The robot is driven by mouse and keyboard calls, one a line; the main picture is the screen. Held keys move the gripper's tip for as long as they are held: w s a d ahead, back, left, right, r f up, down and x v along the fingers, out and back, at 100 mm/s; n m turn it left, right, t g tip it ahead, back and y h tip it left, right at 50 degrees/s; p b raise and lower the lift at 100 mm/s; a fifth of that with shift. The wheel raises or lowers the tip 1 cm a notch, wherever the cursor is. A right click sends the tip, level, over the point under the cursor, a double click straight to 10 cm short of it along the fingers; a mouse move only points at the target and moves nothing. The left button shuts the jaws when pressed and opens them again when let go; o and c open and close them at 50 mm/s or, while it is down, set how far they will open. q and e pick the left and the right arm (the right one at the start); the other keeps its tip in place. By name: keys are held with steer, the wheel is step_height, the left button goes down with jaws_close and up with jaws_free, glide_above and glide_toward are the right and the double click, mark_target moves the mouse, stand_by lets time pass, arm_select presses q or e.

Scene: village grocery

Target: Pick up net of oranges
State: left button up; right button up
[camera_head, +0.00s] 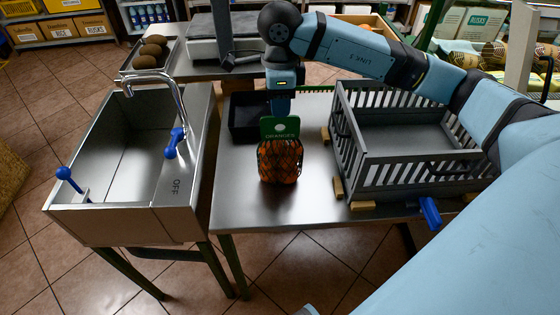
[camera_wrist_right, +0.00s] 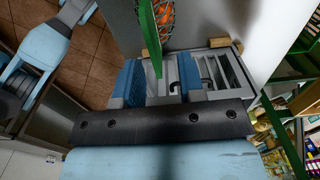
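The net of oranges (camera_head: 280,162) stands on the metal table, with a green header card (camera_head: 280,127) at its top. My right gripper (camera_head: 281,107) is directly above it, pointing down at the card. In the right wrist view, the two blue fingers (camera_wrist_right: 162,82) are apart, with the edge of the green card (camera_wrist_right: 148,38) between them and gaps visible beside it. Part of the orange net (camera_wrist_right: 165,20) shows beyond the card. My left gripper is not in view.
A grey slatted crate (camera_head: 400,185) stands right of the net on the table (camera_head: 245,190). A black bin (camera_head: 243,128) is behind and left. A sink (camera_head: 130,150) with a tap (camera_head: 165,85) stands left. The table front is clear.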

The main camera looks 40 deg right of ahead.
mark_target(280, 123)
steer(key=shift+s+a+f, duration=0.1)
steer(key=shift+s+f, duration=0.05)
steer(key=shift+f, duration=1.35)
steer(key=shift+s+a+f, duration=0.1)
steer(key=shift+s+f, duration=0.05)
steer(key=shift+f, duration=1.3)
jaws_close()
steer(key=shift+r, duration=0.1)
